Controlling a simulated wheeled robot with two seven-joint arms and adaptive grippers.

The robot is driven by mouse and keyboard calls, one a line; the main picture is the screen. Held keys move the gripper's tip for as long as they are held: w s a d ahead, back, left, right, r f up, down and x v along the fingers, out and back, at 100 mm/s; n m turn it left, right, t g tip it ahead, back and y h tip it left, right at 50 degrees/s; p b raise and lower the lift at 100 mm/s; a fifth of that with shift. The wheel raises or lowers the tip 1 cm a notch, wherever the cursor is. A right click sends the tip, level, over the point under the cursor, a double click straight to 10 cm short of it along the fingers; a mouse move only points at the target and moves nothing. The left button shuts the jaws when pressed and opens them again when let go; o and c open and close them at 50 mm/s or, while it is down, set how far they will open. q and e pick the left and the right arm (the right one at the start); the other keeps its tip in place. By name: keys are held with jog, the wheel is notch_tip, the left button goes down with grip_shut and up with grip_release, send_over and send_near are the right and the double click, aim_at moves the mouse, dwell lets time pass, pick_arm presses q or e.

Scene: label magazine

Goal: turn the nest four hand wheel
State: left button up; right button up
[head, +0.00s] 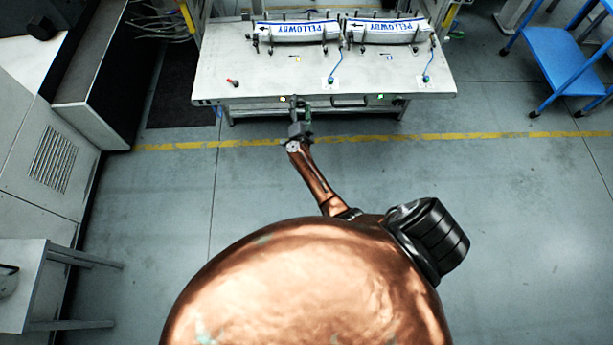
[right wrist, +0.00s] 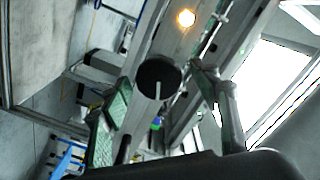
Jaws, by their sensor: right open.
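A round black hand wheel (right wrist: 158,84) with a pale line on its face shows in the right wrist view, on the metal front of the bench. No nest number is readable beside it. My right gripper (right wrist: 164,80) is open, with one finger on each side of the wheel in the picture. I cannot tell whether the fingers touch it or how far away it is. In the head view my right gripper (head: 300,106) is at the bench's front edge and hides the wheel. My left gripper is not in view.
The bench (head: 230,60) carries two white label rolls or packs marked PELLOWBY (head: 296,31), clamps and blue cables. An amber lamp (right wrist: 186,18) glows above the wheel, and a green lamp (head: 380,96) is further right. A blue cart (head: 565,60) stands right. Floor before the bench is clear.

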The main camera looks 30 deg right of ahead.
jog(key=n, duration=0.4)
jog(key=n+b, duration=0.1)
jog(key=n, duration=0.3)
jog(key=shift+b, duration=0.3)
jog(key=s+a+n+p, duration=0.1)
jog(key=s+a+p, duration=0.1)
jog(key=s+a, duration=0.4)
jog(key=s+a+f+n+g+y+p, duration=0.1)
jog(key=s+a+f+n+y, duration=0.1)
jog(key=s+f, duration=0.5)
jog(key=s+a+f+n+g+y, duration=0.1)
jog(key=s+f+n+y, duration=0.3)
jog(key=f, duration=0.9)
jog(key=s+a+y, duration=0.1)
jog(key=s, duration=0.2)
jog(key=shift+s+a+f+p, duration=0.2)
jog(key=shift+a+f+p, duration=0.15)
jog(key=shift+y, duration=0.3)
